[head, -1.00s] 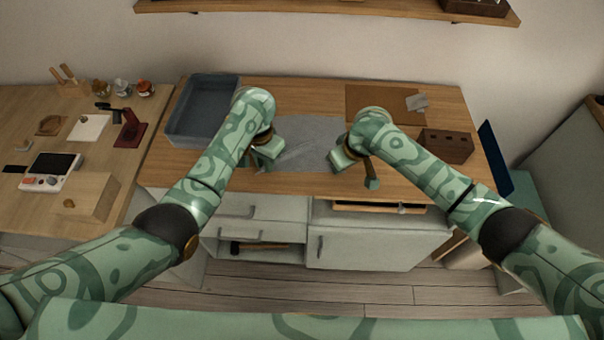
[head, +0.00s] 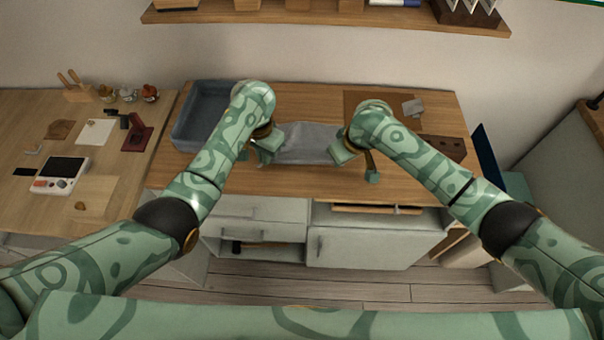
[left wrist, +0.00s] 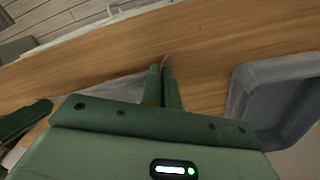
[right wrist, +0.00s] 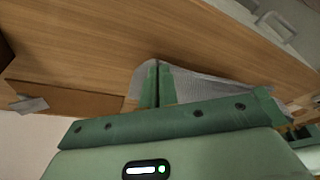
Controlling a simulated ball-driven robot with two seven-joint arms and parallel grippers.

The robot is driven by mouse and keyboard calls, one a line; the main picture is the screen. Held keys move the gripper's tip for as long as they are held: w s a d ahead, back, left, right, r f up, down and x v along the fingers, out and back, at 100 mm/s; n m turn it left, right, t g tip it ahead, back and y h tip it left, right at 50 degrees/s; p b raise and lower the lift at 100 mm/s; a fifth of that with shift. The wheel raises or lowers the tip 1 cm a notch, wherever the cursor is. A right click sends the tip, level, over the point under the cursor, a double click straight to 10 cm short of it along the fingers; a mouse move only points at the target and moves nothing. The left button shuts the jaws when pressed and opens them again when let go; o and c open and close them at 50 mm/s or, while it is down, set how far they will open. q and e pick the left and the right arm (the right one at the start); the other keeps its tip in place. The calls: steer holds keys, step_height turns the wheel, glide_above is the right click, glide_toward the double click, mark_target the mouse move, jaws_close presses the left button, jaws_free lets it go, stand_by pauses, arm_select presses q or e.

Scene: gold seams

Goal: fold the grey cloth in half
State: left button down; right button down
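The grey cloth (head: 305,143) lies on the wooden worktop between my two grippers. Its near part looks lifted and slack between them. My left gripper (head: 262,155) is at the cloth's near left corner. In the left wrist view its fingers (left wrist: 166,72) are closed together, with a scrap of grey cloth showing at the tips. My right gripper (head: 342,153) is at the near right corner. In the right wrist view its fingers (right wrist: 150,72) are closed with the cloth (right wrist: 195,82) gathered around them. My forearms and grippers hide the cloth's side edges in the head view.
A blue-grey tray (head: 187,125) stands left of the cloth. A brown mat (head: 385,98) with a small grey piece (head: 413,107) lies at the back right. A dark brown block (head: 443,147) sits right of my right gripper. The worktop's front strip (head: 300,182) is clear.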

arm_select(q)
steer(key=shift+a+r, duration=0.1)
steer(key=shift+r, duration=0.3)
arm_select(e)
steer(key=shift+d+r, duration=0.1)
steer(key=shift+r, duration=0.25)
